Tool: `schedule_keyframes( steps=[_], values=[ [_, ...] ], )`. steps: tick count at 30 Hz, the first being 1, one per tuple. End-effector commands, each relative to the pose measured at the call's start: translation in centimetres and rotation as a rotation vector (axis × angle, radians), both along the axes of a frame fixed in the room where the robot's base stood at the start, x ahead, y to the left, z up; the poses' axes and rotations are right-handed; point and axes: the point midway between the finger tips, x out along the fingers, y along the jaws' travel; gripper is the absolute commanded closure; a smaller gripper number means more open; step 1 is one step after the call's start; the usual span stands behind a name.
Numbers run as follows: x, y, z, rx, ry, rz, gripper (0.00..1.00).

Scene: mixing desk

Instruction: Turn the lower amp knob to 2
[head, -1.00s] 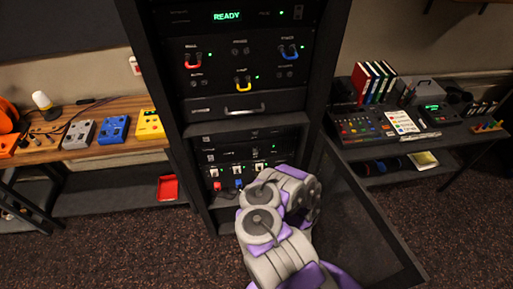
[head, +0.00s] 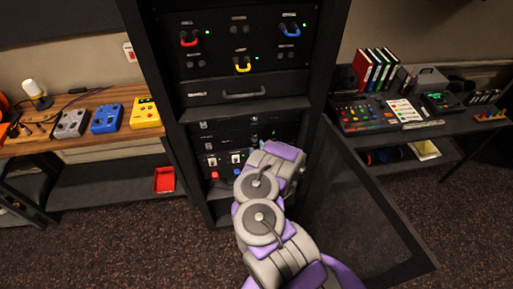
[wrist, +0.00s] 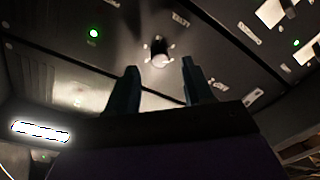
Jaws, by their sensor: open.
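The knob's setting is not readable. In the head view, the lower amp units (head: 238,133) sit in the black rack, partly hidden by my arm. My gripper is hidden behind my arm there.
Green lights and white switches (wrist: 270,12) lie near the knob. A drawer (head: 245,90) and a panel with coloured handles are above the amps. The open rack door (head: 365,215) stands to the right. Desks flank the rack; carpet in front is clear.

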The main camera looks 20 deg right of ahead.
Motion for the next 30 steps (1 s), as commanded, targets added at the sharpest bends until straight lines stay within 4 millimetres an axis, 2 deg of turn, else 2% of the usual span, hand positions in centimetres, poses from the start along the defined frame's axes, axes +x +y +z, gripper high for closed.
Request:
schedule_keyframes(
  steps=[1,6,18,30],
  values=[
    [0.9,0.0,-0.1,-0.001,-0.004,0.002,0.48],
    [2.6,-0.8,0.0,-0.002,-0.003,0.000,0.48],
    [3.3,-0.9,0.1,0.003,-0.001,0.000,0.48],
    [3.2,-0.8,0.0,0.002,0.000,0.001,0.86]
  ],
)
